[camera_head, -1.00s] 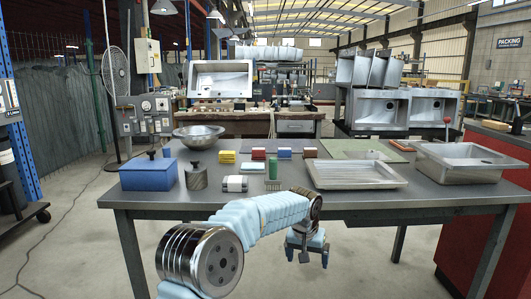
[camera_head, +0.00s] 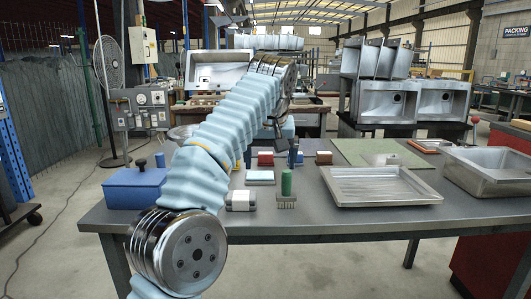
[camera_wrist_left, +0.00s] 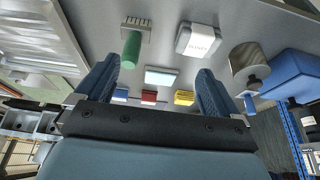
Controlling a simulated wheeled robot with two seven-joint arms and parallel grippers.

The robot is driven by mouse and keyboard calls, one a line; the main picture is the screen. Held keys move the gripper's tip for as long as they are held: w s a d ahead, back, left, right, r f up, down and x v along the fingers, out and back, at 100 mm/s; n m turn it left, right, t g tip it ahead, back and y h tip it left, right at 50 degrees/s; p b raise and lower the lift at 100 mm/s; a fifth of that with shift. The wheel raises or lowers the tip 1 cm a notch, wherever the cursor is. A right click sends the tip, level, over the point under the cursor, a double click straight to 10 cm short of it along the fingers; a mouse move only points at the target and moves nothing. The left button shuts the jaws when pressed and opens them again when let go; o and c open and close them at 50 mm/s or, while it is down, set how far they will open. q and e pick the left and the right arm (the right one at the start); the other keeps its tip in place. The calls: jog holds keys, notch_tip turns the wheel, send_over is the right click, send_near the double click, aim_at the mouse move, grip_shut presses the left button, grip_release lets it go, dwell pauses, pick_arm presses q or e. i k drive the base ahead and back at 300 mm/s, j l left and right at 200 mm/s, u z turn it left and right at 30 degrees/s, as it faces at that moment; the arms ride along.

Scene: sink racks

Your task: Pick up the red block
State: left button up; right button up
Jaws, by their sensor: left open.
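The red block (camera_head: 265,158) sits on the grey table, beyond a pale flat block (camera_head: 260,177). It also shows in the left wrist view (camera_wrist_left: 148,98), between a blue block (camera_wrist_left: 121,94) and a yellow block (camera_wrist_left: 184,97). My left gripper (camera_head: 286,152) is above the table near the red block, fingers pointing down, slightly right of it in the head view. In the left wrist view its open fingers (camera_wrist_left: 155,88) frame the red block, with nothing held. My right gripper is not in view.
A metal tray (camera_head: 380,196) and a sink basin (camera_head: 490,180) are at right. A blue box (camera_head: 135,188) is at left.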

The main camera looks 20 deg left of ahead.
aim_at(264, 158)
jog(key=i+j, duration=0.3)
jog(key=i, duration=0.15)
jog(key=i+j, duration=0.35)
jog(key=i, duration=0.1)
